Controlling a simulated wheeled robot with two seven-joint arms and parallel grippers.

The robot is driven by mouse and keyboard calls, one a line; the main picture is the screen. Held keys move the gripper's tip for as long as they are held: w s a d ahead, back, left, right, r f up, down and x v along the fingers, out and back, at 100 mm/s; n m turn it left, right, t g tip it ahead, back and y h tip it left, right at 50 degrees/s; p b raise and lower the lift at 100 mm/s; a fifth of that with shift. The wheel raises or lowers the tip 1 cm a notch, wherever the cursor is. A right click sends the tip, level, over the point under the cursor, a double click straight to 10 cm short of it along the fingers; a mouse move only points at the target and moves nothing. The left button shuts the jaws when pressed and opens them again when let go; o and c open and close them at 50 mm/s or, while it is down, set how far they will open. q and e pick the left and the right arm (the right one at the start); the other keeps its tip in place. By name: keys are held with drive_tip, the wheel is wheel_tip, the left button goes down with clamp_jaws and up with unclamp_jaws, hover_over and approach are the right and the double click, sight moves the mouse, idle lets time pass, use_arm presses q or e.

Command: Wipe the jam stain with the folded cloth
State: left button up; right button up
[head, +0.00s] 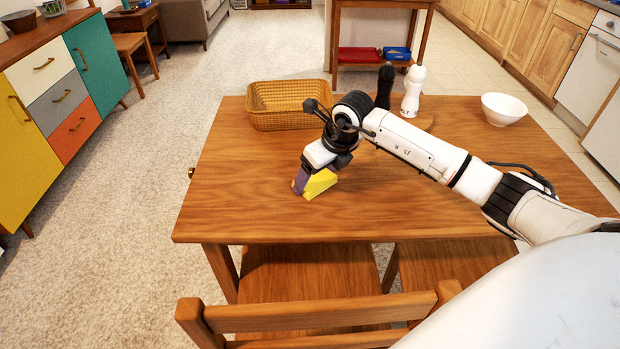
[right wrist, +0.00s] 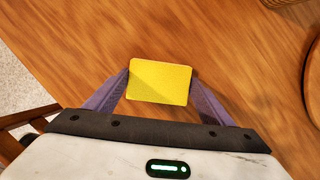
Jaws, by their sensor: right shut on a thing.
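The folded cloth (head: 320,184) is a yellow block at the middle of the wooden table (head: 245,205) in the head view. My right gripper (head: 306,184) is shut on it. In the right wrist view, the cloth (right wrist: 160,80) sits between the two purple fingers, with the bare tabletop around it. The cloth is at or just above the tabletop; I cannot tell whether it touches. No jam stain shows in either view; the cloth, gripper or arm may hide it. My left gripper is not in view.
A wicker basket (head: 290,124) stands at the table's back left. A black mill (head: 385,86) and a white mill (head: 412,92) stand behind my right arm. A white bowl (head: 503,108) is at the back right. A chair (head: 320,318) stands at the front. The table's left front is clear.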

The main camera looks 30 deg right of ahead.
drive_tip(key=shift+s+d+f, duration=0.1)
drive_tip(key=shift+s+d, duration=0.15)
drive_tip(key=shift+d, duration=0.15)
wheel_tip(320, 180, up, 3)
drive_tip(key=shift+s+d+f+p, duration=0.1)
drive_tip(key=shift+d+p, duration=0.05)
drive_tip(key=shift+p, duration=0.5)
drive_tip(key=shift+r+p, duration=0.5)
drive_tip(key=shift+r, duration=0.05)
drive_tip(key=shift+r+p, duration=0.5)
drive_tip(key=shift+r, duration=0.7)
drive_tip(key=shift+r+p, duration=0.95)
drive_tip(key=shift+r, duration=0.05)
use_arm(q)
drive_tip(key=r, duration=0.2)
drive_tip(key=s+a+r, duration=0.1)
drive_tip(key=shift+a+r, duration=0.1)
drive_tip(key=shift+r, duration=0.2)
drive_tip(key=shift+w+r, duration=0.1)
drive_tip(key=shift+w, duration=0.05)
